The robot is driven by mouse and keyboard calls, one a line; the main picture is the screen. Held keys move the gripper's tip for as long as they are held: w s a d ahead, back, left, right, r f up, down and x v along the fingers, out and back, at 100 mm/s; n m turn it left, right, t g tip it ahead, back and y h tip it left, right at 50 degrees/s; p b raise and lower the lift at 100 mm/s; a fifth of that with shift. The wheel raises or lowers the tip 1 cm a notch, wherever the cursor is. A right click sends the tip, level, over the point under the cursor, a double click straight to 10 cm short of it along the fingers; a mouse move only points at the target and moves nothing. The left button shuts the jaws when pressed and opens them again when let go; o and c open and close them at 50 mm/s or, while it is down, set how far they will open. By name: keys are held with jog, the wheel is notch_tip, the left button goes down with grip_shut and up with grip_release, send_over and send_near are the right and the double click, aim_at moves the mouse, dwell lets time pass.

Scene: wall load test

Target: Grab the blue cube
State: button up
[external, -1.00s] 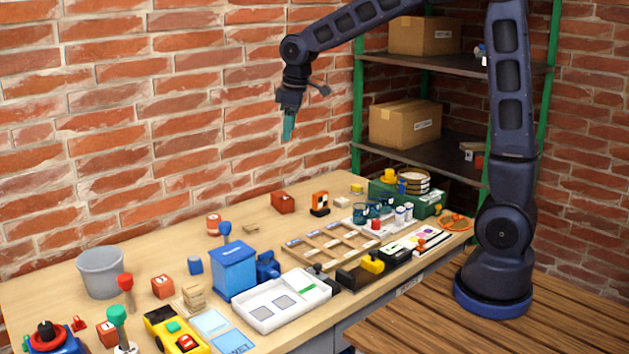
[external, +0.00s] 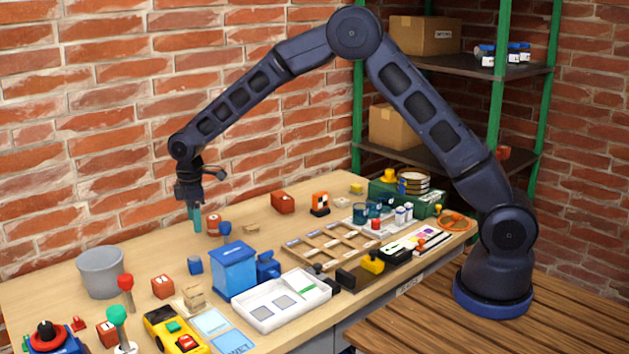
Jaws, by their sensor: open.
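The gripper is open and apart from the cube. Nothing shows between the fingers, though they are small in this view.
A red-orange can (external: 213,225) and a blue-topped knob (external: 225,229) stand close right of my gripper. A grey bucket (external: 101,272) stands at the left, and a red cube (external: 163,287) sits in front of the blue cube. The brick wall (external: 90,120) rises behind the table.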

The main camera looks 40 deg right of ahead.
aim_at(194, 257)
jog(key=a+f, duration=0.2)
jog(key=shift+f, duration=0.35)
jog(key=f, duration=1)
jog(key=shift+s+d+f, duration=0.1)
jog(key=shift+s+f, duration=0.1)
jog(key=shift+f, duration=0.05)
jog(key=shift+c, duration=0.4)
jog(key=c, duration=1)
